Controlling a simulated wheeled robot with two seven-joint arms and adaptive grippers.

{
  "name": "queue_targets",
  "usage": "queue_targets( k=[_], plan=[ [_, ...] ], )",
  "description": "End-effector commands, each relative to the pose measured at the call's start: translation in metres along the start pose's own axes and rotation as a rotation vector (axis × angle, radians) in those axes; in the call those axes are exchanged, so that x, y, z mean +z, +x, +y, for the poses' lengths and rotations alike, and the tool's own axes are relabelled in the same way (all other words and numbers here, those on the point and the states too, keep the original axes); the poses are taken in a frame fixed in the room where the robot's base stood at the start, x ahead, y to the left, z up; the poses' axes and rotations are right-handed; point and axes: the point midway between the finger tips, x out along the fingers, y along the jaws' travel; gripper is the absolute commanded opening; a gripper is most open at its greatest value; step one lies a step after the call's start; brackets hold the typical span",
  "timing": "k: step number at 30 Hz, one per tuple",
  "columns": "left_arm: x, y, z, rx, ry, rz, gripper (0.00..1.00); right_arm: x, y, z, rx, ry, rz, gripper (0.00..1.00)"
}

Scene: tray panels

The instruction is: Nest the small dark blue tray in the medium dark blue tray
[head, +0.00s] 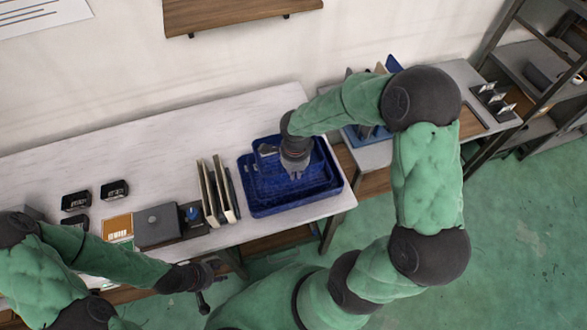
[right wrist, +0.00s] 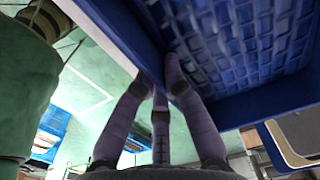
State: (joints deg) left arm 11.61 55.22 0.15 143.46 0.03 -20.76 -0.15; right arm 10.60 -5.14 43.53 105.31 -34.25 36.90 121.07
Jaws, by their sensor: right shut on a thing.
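The medium dark blue tray (head: 262,211) stands on the white table near its right end. The small dark blue tray (head: 266,146) is over and within its outline, toward the back. Whether it rests on the floor of the medium tray is unclear. My right gripper (head: 294,174) reaches down from above and is shut on a wall of the small tray. In the right wrist view, the fingers (right wrist: 160,85) meet at a blue tray wall (right wrist: 118,32), beside a gridded blue surface (right wrist: 245,45). My left gripper (head: 204,284) is empty and open in front of the table edge.
Upright books or folders (head: 213,192) stand close left of the medium tray. A dark grey box (head: 158,225) and small black holders (head: 75,201) are further left. A lower side table (head: 375,154) stands to the right. The table's back middle is clear.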

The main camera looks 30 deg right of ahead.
Motion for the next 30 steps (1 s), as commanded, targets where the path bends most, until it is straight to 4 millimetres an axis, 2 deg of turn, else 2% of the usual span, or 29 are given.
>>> queue_targets(
  k=[13, 30],
  plan=[
    [-0.001, 0.013, -0.005, 0.000, 0.000, 0.001, 0.35, 0.000, 0.031, 0.000, 0.001, 0.000, 0.000, 0.00],
    [-0.003, 0.051, -0.018, 0.000, 0.000, 0.001, 0.35, 0.000, 0.066, 0.000, -0.002, 0.000, -0.001, 0.00]
  ],
)
